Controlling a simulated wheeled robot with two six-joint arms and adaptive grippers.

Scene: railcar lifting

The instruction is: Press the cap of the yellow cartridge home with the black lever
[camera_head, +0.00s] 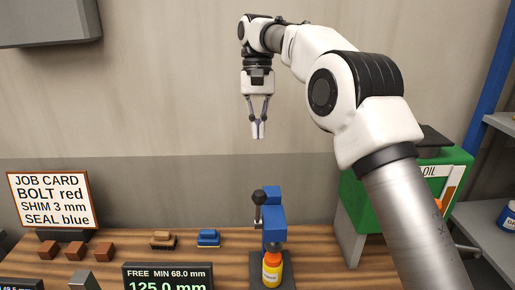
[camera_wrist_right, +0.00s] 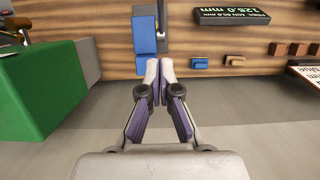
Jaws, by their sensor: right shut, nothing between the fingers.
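The yellow cartridge (camera_head: 271,271) stands upright under the blue press (camera_head: 273,207) on the bench, with an orange cap at its top under the press's grey ram. Whether the cap is fully down cannot be told. The black lever (camera_head: 259,197) is a knob on a grey arm at the press's left side. My right gripper (camera_head: 258,136) is shut and empty, pointing down, well above the press and lever. In the right wrist view its fingertips (camera_wrist_right: 155,95) meet in front of the blue press (camera_wrist_right: 147,32). My left gripper is not in view.
A green oil box (camera_head: 350,215) stands right of the press, behind my right arm. A display (camera_head: 168,277) sits at front left. The air above the bench is clear.

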